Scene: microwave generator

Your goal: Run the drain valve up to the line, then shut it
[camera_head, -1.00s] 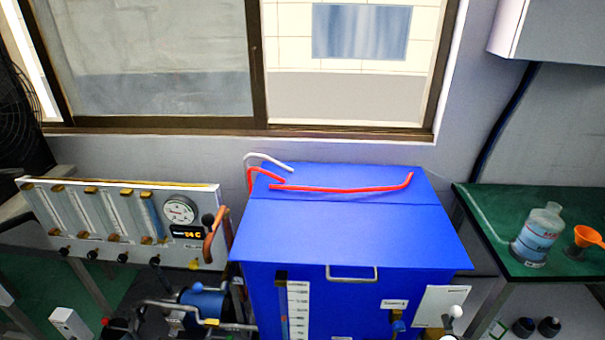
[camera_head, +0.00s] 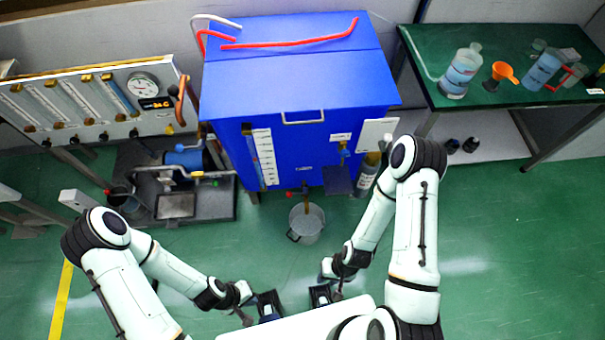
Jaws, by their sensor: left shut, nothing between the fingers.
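The blue tank (camera_head: 290,92) stands at the centre. A white level scale with a sight tube (camera_head: 265,157) is on its front left; its marks are too small to read. The drain valve with a red handle (camera_head: 291,194) sits low at the tank's front. A grey bucket (camera_head: 306,224) stands on the floor under the valve, and a brownish stream or pipe seems to run down into it. My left gripper (camera_head: 268,306) is shut and empty, near the bottom edge, well short of the valve. My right gripper (camera_head: 321,296) is also apart from the valve and bucket; its jaws are unclear.
A gauge panel (camera_head: 95,98) and a pump (camera_head: 186,160) on a dark base stand to the left. A green bench (camera_head: 510,92) at the right holds bottles, an orange funnel (camera_head: 503,72) and a jug. A dark cylinder (camera_head: 367,178) stands right of the tank. Floor around the bucket is clear.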

